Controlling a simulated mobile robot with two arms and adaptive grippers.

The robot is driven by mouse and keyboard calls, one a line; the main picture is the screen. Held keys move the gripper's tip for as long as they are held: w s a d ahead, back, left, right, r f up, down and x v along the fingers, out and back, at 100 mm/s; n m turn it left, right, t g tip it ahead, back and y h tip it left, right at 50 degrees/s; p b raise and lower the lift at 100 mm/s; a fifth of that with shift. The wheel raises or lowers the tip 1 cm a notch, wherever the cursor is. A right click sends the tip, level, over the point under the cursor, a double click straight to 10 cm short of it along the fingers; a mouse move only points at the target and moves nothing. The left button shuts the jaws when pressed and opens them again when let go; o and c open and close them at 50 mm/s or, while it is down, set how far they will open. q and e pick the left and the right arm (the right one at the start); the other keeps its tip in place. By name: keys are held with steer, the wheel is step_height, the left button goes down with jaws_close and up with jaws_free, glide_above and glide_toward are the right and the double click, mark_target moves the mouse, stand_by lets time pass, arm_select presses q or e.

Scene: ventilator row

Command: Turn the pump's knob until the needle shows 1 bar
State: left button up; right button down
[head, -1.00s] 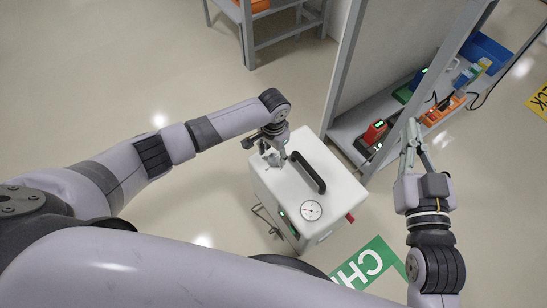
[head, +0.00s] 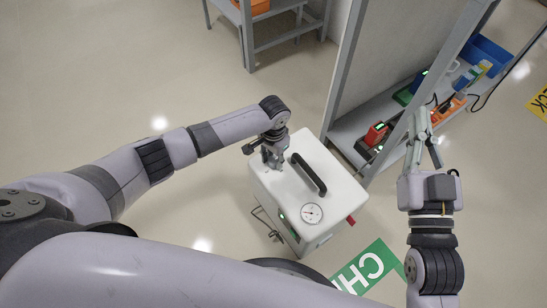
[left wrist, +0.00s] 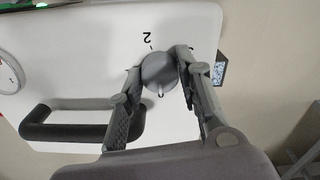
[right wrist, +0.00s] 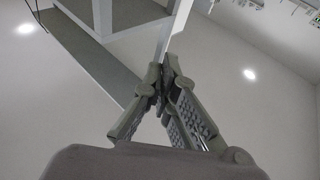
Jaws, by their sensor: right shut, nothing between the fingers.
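The pump (head: 337,197) is a white box on the floor with a black handle (head: 309,174) and a round dial (head: 312,214) on top. The needle is too small to read in the head view; only part of the dial (left wrist: 8,73) shows at the left edge of the left wrist view. The grey knob (left wrist: 159,70) has a pale pointer mark and a "2" printed beside it. My left gripper (head: 272,161) is at the knob, its fingers (left wrist: 158,62) closed against the knob's sides. My right gripper (head: 422,110) is shut and empty, right of the pump.
A shelf rack (head: 365,125) with a red device (head: 376,133), a blue bin (head: 488,54) and other items stands behind, near my right gripper. A grey table (head: 270,30) is at the back. A green floor marking (head: 368,268) lies in front of the pump. Floor left of it is clear.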

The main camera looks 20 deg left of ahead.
arm_select(q)
steer(key=c, duration=0.5)
steer(key=shift+c, duration=0.2)
steer(key=m+p, duration=0.2)
steer(key=shift+r+m+p, duration=0.1)
steer(key=shift+m+p, duration=0.2)
steer(key=shift+p, duration=0.05)
steer(key=m+p, duration=0.1)
steer(key=m, duration=0.2)
steer(key=shift+p, duration=0.3)
arm_select(e)
steer(key=s+d+f+g+h, duration=0.1)
steer(key=s+d+f+g, duration=0.1)
steer(key=f+g, duration=0.3)
steer(key=s+d+f+g+h, duration=0.2)
steer(key=s+f+g, duration=0.2)
steer(key=f, duration=0.8)
steer(key=shift+s+m+g, duration=0.3)
steer(key=shift+g, duration=0.8)
steer(key=shift+d, duration=0.1)
arm_select(q)
steer(key=o, duration=1.1)
steer(key=shift+o, duration=0.2)
